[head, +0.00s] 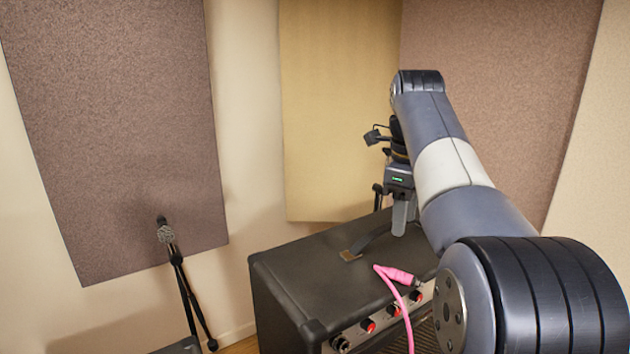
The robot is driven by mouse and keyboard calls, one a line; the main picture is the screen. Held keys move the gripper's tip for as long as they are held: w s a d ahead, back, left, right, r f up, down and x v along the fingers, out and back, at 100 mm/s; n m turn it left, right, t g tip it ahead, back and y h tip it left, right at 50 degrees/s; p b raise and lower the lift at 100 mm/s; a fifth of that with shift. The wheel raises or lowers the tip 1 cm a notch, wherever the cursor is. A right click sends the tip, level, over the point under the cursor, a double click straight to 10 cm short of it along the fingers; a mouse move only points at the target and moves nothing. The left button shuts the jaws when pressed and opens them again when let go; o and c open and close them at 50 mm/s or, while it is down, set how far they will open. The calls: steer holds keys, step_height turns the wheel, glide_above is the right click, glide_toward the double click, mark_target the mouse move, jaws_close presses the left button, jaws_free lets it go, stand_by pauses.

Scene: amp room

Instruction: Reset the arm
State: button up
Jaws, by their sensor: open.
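My arm reaches from the lower right up and forward over a black amplifier (310,278). My gripper (400,222) points down at the arm's far end, above the amp's back part. Its fingers are open but largely overlap in this view. I see nothing held between them. A pink cable (398,275) has its plug end at the amp's front top edge, below and in front of my gripper and apart from it. The cable hangs down over the amp's front panel. My arm hides the amp's right side.
A microphone on a stand (167,236) is left of the amp. Brown and tan acoustic panels (110,130) cover the walls behind. The amp's front has several red knobs (368,325). The amp's top left is clear, and open air lies left of my arm.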

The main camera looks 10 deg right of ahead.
mark_target(398, 272)
steer(key=f, duration=1.1)
steer(key=shift+w+d+f, duration=0.15)
steer(key=shift+d, duration=0.05)
steer(key=shift+w+r, duration=0.1)
steer(key=shift+r, duration=1.35)
steer(key=shift+f, duration=0.1)
